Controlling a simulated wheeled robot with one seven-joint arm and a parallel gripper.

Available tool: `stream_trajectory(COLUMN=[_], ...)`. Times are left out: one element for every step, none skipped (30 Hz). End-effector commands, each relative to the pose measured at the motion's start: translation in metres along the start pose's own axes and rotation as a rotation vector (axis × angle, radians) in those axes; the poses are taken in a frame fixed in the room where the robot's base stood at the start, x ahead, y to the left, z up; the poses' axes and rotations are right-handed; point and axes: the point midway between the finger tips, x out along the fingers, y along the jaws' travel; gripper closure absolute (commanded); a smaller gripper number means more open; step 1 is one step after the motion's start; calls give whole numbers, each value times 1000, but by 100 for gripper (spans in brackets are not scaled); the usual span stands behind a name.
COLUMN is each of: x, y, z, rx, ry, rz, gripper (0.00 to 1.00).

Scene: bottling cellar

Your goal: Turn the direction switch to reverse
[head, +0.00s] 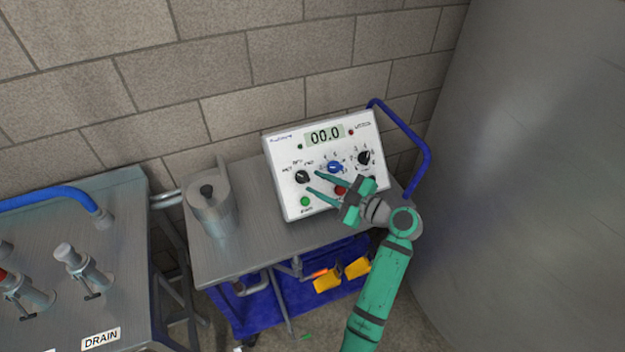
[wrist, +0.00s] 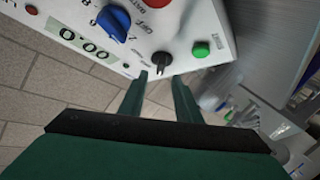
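The control box (head: 282,191) is a white sloped panel with a display reading 00.0. The direction switch appears to be the black knob (head: 302,176) at the panel's left, above a green button; its small labels are hard to read. In the wrist view this knob (wrist: 161,60) shows near the top middle, with its narrow grip pointing roughly toward my fingers. My gripper (head: 313,182) is open and empty, its two green fingers pointing at the knob from the right. In the wrist view the fingertips (wrist: 160,76) lie either side of the knob's line, seemingly just short of it.
A blue knob (head: 335,167), another black knob (head: 366,158), a red button (head: 341,191) and the green button (head: 305,201) share the panel. A metal jug (head: 211,208) stands left on the cart top (head: 250,255). A large tank (head: 540,180) stands close on the right.

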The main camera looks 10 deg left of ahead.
Motion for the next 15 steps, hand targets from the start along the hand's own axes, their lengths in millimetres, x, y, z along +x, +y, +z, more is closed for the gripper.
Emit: stream_trajectory(x=[-11,-17,-25,-30,-36,-42,-47,-52,-56,-60,-62,-66,-67,-69,-70], y=[0,0,1,1,1,1,1,2,2,2,2,2,2,2,2], z=[1,1,1,2,2,2,2,2,2,2,2,3,3,3,3], rx=[0,1,1,1,1,0,1,1,1,1,1,1,1,1,1], ry=[-1,-1,-2,-3,-3,-3,-3,-3,-3,-4,-4,-4,-5,-5,-5], rz=[3,3,3,4,4,4,5,6,5,5,6,6,6,6,6], gripper=[70,70,70,70,70,70,70,70,70,70,70,70,70,70,70])
